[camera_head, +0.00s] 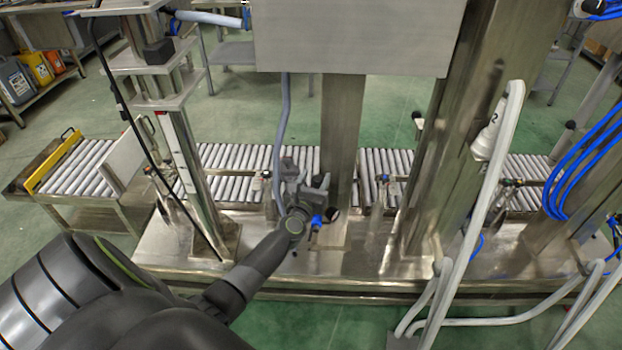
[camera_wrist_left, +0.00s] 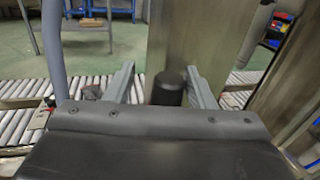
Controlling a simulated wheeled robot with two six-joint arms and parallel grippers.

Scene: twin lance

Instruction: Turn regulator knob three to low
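My left gripper (camera_head: 308,185) reaches in from the lower left, in front of a square steel post (camera_head: 343,130) of the machine. In the left wrist view its two grey fingers (camera_wrist_left: 162,88) stand apart, one on each side. A black cylindrical knob (camera_wrist_left: 168,88) shows between them, closer to the right finger, against the post. I cannot tell whether a finger touches it. In the head view a dark round part (camera_head: 333,214) and a blue part (camera_head: 317,221) show beside the gripper. No number or low mark is readable. My right gripper is not in view.
A roller conveyor (camera_head: 235,158) runs behind the post. A grey hose (camera_head: 283,120) hangs close to my left gripper. A steel cabinet (camera_head: 360,35) is above. A thick slanted post (camera_head: 465,120) and pale pipes (camera_head: 470,220) stand to the right.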

